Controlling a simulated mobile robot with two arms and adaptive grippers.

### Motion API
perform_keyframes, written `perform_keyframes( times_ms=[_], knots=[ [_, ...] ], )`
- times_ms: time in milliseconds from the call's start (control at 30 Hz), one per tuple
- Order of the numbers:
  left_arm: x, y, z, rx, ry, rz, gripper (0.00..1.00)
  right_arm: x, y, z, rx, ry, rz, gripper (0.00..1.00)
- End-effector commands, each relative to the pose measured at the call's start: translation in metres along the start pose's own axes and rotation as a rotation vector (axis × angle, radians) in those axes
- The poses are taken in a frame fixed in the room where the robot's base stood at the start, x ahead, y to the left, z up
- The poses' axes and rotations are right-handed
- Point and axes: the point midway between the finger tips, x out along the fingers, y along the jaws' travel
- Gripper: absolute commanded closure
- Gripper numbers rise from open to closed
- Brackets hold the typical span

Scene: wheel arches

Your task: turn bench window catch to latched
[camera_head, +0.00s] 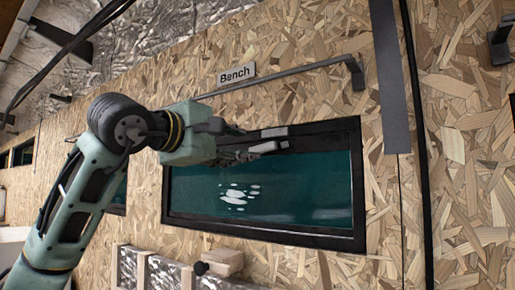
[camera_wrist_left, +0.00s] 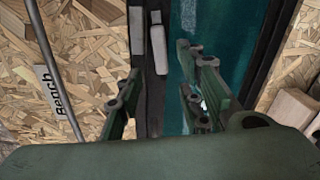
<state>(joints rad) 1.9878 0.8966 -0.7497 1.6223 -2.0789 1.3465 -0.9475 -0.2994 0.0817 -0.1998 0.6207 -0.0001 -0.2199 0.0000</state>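The bench window (camera_head: 290,190) has a black frame and dark teal glass. Its catch (camera_head: 274,132) is a light grey piece on the top frame bar, with a pale lever (camera_head: 263,147) just below it. In the left wrist view the pale lever (camera_wrist_left: 158,48) stands beside the catch's grey plate (camera_wrist_left: 137,30). My left gripper (camera_head: 246,150) is at the window's top bar, close to the catch. In the wrist view its fingers are apart, one on each side of the frame bar, with the lever ahead between them. Contact cannot be told. My right gripper is not in view.
A white "Bench" label (camera_head: 236,73) and a dark rail (camera_head: 290,70) are on the chipboard wall above the window. Below the window are silvery panels (camera_head: 168,272) and a pale wooden block (camera_head: 222,261). A grey vertical strip (camera_head: 391,80) runs to the right.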

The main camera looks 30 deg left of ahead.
Motion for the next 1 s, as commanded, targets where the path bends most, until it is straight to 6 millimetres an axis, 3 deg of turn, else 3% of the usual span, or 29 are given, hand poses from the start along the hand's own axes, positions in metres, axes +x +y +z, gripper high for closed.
perform_keyframes(
  times_ms=[200,400,767,1000],
  knots=[
    [0.038,0.002,0.002,-0.002,-0.003,-0.007,0.66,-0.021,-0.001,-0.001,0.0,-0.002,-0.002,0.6],
    [0.062,0.001,0.002,-0.003,-0.004,-0.005,0.66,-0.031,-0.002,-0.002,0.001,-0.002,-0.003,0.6],
    [0.069,-0.002,0.002,-0.003,-0.005,-0.002,0.66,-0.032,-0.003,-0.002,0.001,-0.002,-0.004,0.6],
    [0.069,-0.001,0.002,-0.003,-0.005,-0.002,0.86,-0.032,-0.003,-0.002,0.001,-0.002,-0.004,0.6]
  ],
)
